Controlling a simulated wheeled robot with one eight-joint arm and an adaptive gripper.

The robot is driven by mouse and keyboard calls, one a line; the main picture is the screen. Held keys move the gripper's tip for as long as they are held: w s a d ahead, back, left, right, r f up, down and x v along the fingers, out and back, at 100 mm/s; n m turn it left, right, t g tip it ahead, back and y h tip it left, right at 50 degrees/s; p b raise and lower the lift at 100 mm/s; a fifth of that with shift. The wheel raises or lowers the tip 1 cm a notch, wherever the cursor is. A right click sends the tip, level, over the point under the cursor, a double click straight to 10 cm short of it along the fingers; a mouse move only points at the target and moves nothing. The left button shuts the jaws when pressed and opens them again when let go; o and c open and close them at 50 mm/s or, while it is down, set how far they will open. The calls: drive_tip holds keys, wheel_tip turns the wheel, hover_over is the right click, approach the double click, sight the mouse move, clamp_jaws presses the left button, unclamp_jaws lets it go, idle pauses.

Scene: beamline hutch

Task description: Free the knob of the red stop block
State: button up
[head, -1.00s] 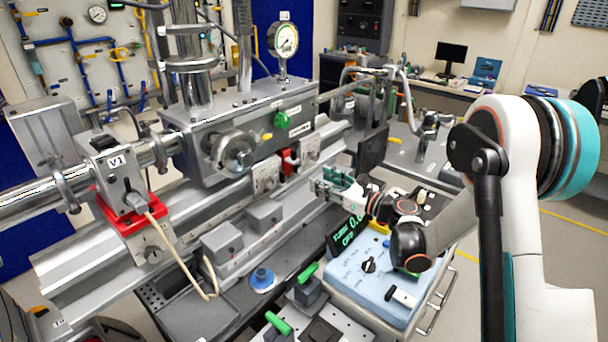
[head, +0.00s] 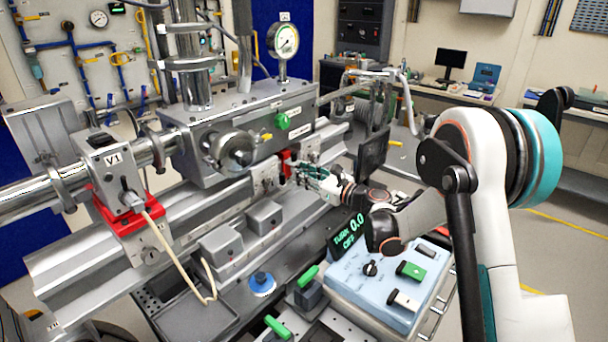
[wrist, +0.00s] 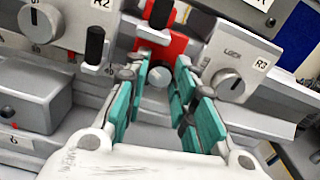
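The red stop block (head: 286,163) sits on the rail under the grey housing, between two grey blocks. In the wrist view the red block (wrist: 176,47) has a black post (wrist: 160,13) at its top and a round silver knob (wrist: 159,75) low on its front. My gripper (head: 304,172) is at the front of the red block. In the wrist view its teal-padded fingers (wrist: 162,72) are open, one on each side of the knob, and small gaps seem to show. I cannot tell how far past the knob the tips reach.
Blocks marked R2 (wrist: 60,25) and R3 (wrist: 233,75), each with a dial, flank the red block closely. A grey box (wrist: 35,100) stands at left on the rail. A dark screen (head: 373,153) and a blue control box (head: 385,292) stand near my arm.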

clamp_jaws()
drive_tip(key=shift+n, duration=2.8)
drive_tip(key=o, duration=0.8)
unclamp_jaws()
